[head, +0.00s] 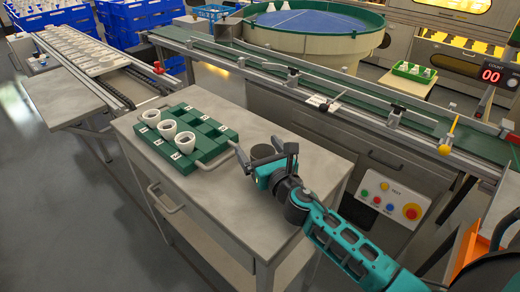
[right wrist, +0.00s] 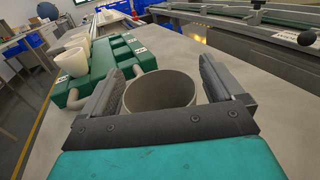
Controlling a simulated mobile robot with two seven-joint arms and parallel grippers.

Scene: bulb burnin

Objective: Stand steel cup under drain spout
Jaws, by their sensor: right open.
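A grey steel-looking cup (head: 264,152) stands upright on the grey worktop (head: 235,195), to the right of a green rack. In the right wrist view the cup (right wrist: 160,92) sits between the two fingers, with its open mouth showing. My right gripper (head: 268,160) is open around the cup, one finger on each side; in the right wrist view small gaps seem to show beside it. Its lower part is hidden by the gripper's palm (right wrist: 160,125). I cannot make out a drain spout in either view. My left gripper is not in view.
The green rack (head: 209,151) holds three white cups (head: 185,142) at its left side. A conveyor (head: 330,78) with metal rails runs behind the worktop. A control panel (head: 392,195) with coloured buttons is at the right. The worktop's front part is clear.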

